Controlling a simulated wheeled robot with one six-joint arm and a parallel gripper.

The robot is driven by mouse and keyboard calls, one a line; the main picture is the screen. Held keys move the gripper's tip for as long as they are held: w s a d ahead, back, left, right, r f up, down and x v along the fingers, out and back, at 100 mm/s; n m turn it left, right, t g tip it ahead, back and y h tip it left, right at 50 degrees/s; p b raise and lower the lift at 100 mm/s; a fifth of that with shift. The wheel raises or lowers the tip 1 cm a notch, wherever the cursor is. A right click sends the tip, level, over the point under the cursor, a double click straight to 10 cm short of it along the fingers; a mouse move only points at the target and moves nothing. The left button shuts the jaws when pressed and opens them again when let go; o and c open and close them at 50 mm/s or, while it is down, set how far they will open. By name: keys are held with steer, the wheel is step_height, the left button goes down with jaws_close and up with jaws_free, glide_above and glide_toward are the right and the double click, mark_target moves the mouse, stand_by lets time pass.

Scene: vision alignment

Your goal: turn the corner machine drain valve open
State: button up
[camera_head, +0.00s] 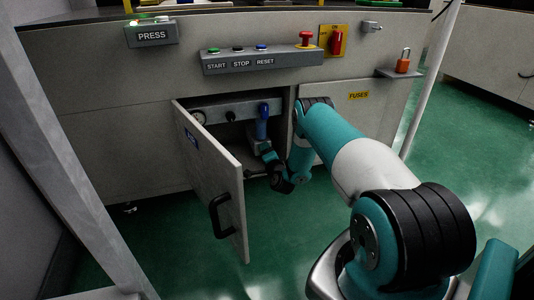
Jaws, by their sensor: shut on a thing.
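The drain valve's blue handle (262,112) stands upright at the right end of a grey panel inside the open corner cabinet. My gripper (262,140) reaches into the cabinet from below right and is shut on the handle's lower part. The fingertips are small and dark here, so the exact grip is hard to make out. The valve body behind the handle is mostly hidden.
The cabinet door (213,175) stands open toward me on the left, with a black pull (218,214). A round gauge (199,117) and a black knob (230,116) sit left of the valve. My arm fills the right. A button panel (262,57) is above.

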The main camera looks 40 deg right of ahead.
steer(key=shift+s+f+m, duration=0.1)
steer(key=shift+f+m, duration=0.05)
steer(key=shift+m, duration=0.8)
steer(key=shift+f+m, duration=0.1)
steer(key=shift+m, duration=0.85)
steer(key=o, duration=0.9)
steer(key=shift+r, duration=0.1)
steer(key=p+v, duration=1.7)
steer(key=p, duration=0.4)
steer(key=shift+s+a, duration=0.1)
steer(key=shift+s, duration=0.1)
